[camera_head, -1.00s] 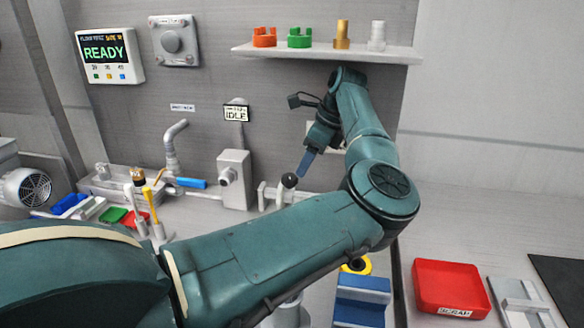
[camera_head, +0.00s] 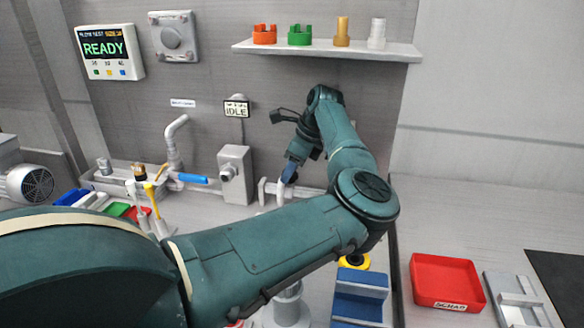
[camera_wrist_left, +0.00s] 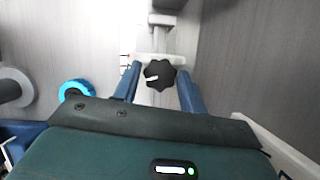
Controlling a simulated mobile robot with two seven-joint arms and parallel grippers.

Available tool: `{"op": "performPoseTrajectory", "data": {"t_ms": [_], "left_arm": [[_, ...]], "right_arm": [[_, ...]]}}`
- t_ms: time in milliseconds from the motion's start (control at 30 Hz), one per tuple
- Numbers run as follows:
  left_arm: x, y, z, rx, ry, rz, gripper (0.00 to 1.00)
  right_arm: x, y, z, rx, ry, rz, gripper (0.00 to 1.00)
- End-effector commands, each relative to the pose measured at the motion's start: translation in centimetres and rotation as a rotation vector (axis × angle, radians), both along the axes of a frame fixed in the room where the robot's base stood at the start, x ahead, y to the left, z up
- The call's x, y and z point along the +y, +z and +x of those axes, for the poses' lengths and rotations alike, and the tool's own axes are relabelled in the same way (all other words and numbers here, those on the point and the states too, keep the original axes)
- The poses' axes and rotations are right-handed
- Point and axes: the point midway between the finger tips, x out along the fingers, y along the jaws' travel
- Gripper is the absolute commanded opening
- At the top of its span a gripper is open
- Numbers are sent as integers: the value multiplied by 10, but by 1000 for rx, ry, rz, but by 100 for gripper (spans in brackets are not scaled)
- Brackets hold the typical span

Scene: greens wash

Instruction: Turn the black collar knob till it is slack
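The black collar knob (camera_wrist_left: 160,75) is a lobed knob with a white mark, on a pale fitting. It shows in the left wrist view between the two blue fingers of my left gripper (camera_wrist_left: 158,69). The fingers are open, one on each side, with a small gap to the knob. In the head view my left gripper (camera_head: 289,172) points down at the pipe fitting (camera_head: 270,192), and its finger hides most of the knob. My right gripper is not in view.
A grey valve box (camera_head: 234,175) stands left of the fitting, under an IDLE sign (camera_head: 236,110). A shelf (camera_head: 330,50) with colored parts hangs above my arm. A red scrap tray (camera_head: 446,300) and a blue block (camera_head: 360,297) lie in front. The screen (camera_head: 104,52) reads READY.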

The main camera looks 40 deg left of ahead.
Motion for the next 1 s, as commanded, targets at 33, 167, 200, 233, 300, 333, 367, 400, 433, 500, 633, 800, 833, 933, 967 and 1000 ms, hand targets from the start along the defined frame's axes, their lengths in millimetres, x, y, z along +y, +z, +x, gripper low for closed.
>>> {"op": "performPoseTrajectory", "data": {"t_ms": [33,167,200,233,300,333,367,400,433,500,633,800,833,933,967,1000], "left_arm": [[0,0,0,0,0,0,38],[0,0,0,0,0,0,27],[0,0,0,0,0,0,24],[0,0,0,0,0,0,21],[0,0,0,1,0,0,16],[0,0,0,1,0,0,14],[0,0,0,0,-1,0,14],[0,-1,0,0,-5,0,14],[0,-1,0,0,-16,-1,14],[0,-2,0,-2,-49,-1,14],[0,-1,0,-1,-99,-1,14],[-1,0,0,0,-107,-1,14],[-1,0,0,0,-107,-1,14],[0,0,0,0,-106,-1,39],[0,0,0,0,-106,-1,41],[0,0,0,0,-106,-1,44]], "right_arm": [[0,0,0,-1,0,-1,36],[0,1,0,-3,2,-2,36],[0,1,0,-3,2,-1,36],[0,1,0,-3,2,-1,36],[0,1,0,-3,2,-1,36],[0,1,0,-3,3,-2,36],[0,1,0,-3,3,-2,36],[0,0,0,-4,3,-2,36],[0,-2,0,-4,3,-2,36],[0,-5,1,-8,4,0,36],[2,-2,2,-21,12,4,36],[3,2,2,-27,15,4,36],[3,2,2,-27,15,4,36],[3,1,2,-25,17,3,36],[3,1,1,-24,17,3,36],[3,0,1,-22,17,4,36]]}}
